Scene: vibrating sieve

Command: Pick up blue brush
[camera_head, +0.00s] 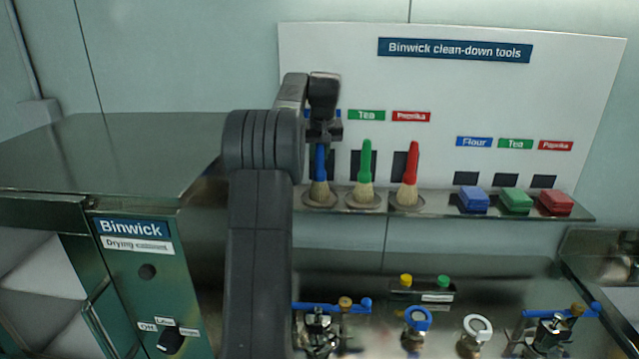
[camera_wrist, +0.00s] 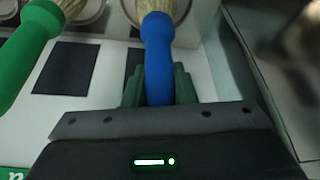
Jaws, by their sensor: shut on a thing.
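The blue brush (camera_head: 320,163) stands bristles down in its round holder on the steel shelf, at the left end of the brush row. My gripper (camera_head: 322,145) is at the upper part of its handle from above. In the wrist view the blue brush (camera_wrist: 157,55) runs between the two green fingers of my gripper (camera_wrist: 160,87), which are shut on the handle. Its bristles show at the top edge of that view, at the holder. The top of the handle is hidden by my gripper.
A green brush (camera_head: 365,160) and a red brush (camera_head: 411,163) stand just right. Blue (camera_head: 473,199), green (camera_head: 515,200) and red (camera_head: 556,202) blocks lie farther right on the shelf (camera_head: 435,204). The white tool board (camera_head: 450,90) rises behind. A drying cabinet (camera_head: 140,270) stands left; valves (camera_head: 417,320) sit below.

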